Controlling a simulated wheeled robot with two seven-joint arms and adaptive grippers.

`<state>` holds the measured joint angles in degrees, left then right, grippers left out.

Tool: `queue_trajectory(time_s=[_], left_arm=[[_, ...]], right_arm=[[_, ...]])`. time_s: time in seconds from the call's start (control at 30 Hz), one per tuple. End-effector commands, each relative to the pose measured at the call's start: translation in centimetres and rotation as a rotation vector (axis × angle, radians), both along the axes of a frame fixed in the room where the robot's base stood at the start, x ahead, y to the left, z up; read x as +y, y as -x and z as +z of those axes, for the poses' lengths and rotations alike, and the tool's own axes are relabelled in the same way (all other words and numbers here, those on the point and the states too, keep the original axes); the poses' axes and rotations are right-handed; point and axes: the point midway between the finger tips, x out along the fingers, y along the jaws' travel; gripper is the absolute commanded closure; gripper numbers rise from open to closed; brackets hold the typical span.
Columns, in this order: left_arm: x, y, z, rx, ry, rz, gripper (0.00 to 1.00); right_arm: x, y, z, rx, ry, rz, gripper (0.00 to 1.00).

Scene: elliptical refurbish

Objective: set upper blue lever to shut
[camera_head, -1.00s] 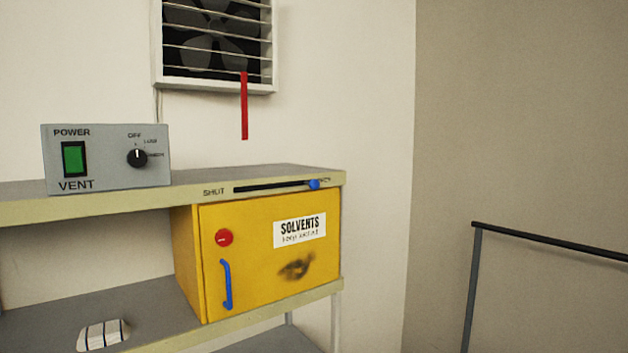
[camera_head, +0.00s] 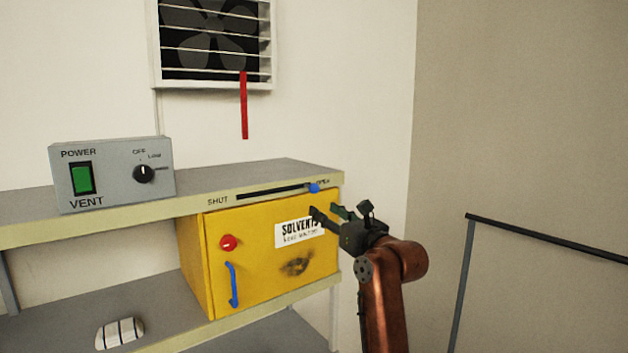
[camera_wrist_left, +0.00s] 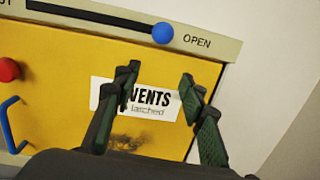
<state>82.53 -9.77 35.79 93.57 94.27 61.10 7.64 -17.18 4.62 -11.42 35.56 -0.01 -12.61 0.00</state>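The upper blue lever is a blue ball knob (camera_head: 314,188) on a black slot (camera_head: 270,192) in the upper shelf's front edge. It sits at the right end, beside the OPEN label; SHUT is printed at the left end. The knob also shows in the left wrist view (camera_wrist_left: 163,33), next to OPEN. My left gripper (camera_head: 326,211) is just below the knob, in front of the yellow cabinet's SOLVENTS label. In the left wrist view its fingers (camera_wrist_left: 159,76) are apart with nothing between them, and the knob is beyond the tips, untouched. My right gripper is not in view.
The yellow cabinet (camera_head: 215,285) has a red button (camera_head: 228,242) and a blue handle (camera_head: 233,285). A grey VENT box (camera_head: 120,190) stands on the upper shelf. A striped white object (camera_head: 120,333) lies on the lower shelf. A red strip (camera_head: 244,105) hangs from the fan grille. A dark rail (camera_head: 545,238) stands right.

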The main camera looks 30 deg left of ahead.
Motion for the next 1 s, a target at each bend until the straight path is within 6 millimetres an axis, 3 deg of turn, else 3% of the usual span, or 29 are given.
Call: queue_trajectory(time_s=[0.03,0.2,0.37,0.7,1.0], left_arm=[[-0.4,1.0,2.1,-0.052,0.063,-0.035,0.62],[-1.3,2.4,4.7,-0.138,0.178,-0.108,0.62],[-0.3,1.8,5.1,-0.147,0.193,-0.117,0.62],[3.9,-1.0,5.3,-0.146,0.188,-0.115,0.62],[5.0,-1.8,5.0,-0.148,0.187,-0.117,0.62]], right_arm=[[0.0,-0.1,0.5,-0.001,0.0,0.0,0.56],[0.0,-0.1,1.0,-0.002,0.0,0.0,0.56],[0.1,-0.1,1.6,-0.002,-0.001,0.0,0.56],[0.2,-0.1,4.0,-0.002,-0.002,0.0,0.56],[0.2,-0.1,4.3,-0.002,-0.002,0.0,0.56]])
